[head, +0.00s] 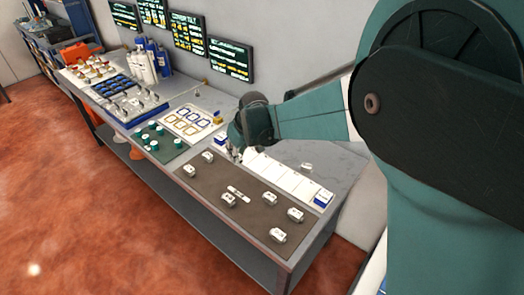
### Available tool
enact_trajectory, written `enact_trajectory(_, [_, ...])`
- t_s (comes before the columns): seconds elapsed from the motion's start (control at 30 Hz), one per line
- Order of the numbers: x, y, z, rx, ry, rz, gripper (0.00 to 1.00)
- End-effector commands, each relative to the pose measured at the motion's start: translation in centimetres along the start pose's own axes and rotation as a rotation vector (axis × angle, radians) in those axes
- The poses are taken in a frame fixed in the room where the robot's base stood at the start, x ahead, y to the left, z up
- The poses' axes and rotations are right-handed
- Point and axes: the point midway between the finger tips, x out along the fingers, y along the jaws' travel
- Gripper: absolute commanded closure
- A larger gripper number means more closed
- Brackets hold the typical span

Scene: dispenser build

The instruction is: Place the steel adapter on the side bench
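My gripper (235,154) hangs over the grey bench (338,165), near the back edge of a dark mat (262,222). It is small and partly hidden behind my own wrist, so I cannot tell whether it is open or holds something. Several small silver-grey parts lie spread on the mat, among them a flat elongated piece (238,193) near its middle. Another small light part (307,166) lies alone on bare bench behind the white strip. I cannot tell which of these is the steel adapter.
A white segmented strip (285,179) runs behind the mat, with a blue-and-white box (323,198) at its right end. Farther left are green round parts (152,137), a sheet with outlined shapes (190,121), trays and bottles (145,67). Screens (231,61) hang on the wall.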

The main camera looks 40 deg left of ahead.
Motion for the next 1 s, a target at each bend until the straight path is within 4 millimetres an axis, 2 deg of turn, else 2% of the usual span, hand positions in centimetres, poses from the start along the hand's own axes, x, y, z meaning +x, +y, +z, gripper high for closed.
enact_trajectory(0.03, [0.3, -1.7, -0.9, -0.025, 0.001, -0.01, 0.98])
enact_trajectory(0.2, [1.4, -6.2, -3.1, -0.093, 0.002, -0.038, 0.98])
enact_trajectory(0.5, [2.6, -12.1, -5.5, -0.179, 0.004, -0.073, 0.98])
enact_trajectory(0.8, [6.7, -11.8, -3.8, -0.177, 0.004, -0.072, 0.98])
enact_trajectory(1.0, [7.9, -11.8, -3.2, -0.176, 0.004, -0.072, 0.98])
